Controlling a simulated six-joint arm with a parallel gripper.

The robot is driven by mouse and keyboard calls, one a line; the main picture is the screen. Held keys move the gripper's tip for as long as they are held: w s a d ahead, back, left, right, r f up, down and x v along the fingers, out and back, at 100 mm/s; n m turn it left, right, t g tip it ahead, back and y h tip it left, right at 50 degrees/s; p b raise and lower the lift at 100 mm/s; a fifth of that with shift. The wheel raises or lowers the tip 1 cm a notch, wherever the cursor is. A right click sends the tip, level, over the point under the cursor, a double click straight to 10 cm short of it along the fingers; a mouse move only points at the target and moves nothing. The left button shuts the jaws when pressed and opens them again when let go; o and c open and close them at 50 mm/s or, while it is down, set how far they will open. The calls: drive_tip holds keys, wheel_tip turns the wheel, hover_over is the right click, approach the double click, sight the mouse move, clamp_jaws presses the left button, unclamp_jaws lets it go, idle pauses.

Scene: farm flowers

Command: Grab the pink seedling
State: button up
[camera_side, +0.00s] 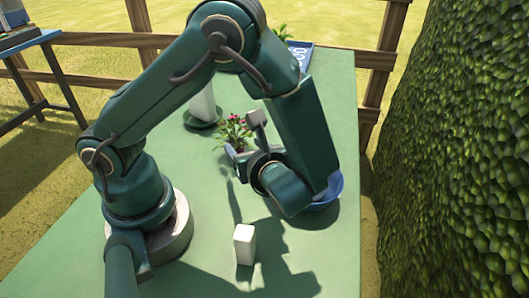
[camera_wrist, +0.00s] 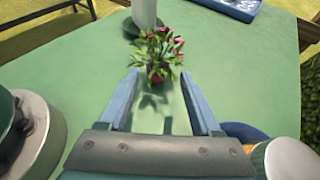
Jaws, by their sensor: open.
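The pink seedling (camera_wrist: 158,50) is a leafy green plant with pink flowers in a small reddish pot. In the wrist view it stands on the green table beyond my fingertips, roughly centred between them. It also shows in the side view (camera_side: 233,131), next to my gripper, with its lower part partly hidden. My gripper (camera_wrist: 160,84) has its two blue fingers spread wide, with nothing between them but bare table and the plant's shadow. In the side view my gripper (camera_side: 238,152) is largely hidden by my wrist.
A white cylinder (camera_side: 203,104) on a green base stands behind the seedling. A white block (camera_side: 244,244) stands at the front. A blue bowl (camera_side: 329,194) is partly hidden behind my wrist. A blue sign (camera_side: 300,55) lies at the table's far end. The table's left side is clear.

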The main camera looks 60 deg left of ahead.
sight(232, 135)
drive_tip(key=x, duration=1.1)
drive_tip(key=shift+a+f, duration=0.2)
drive_tip(key=shift+a, duration=0.2)
drive_tip(key=shift+c, duration=0.3)
clamp_jaws()
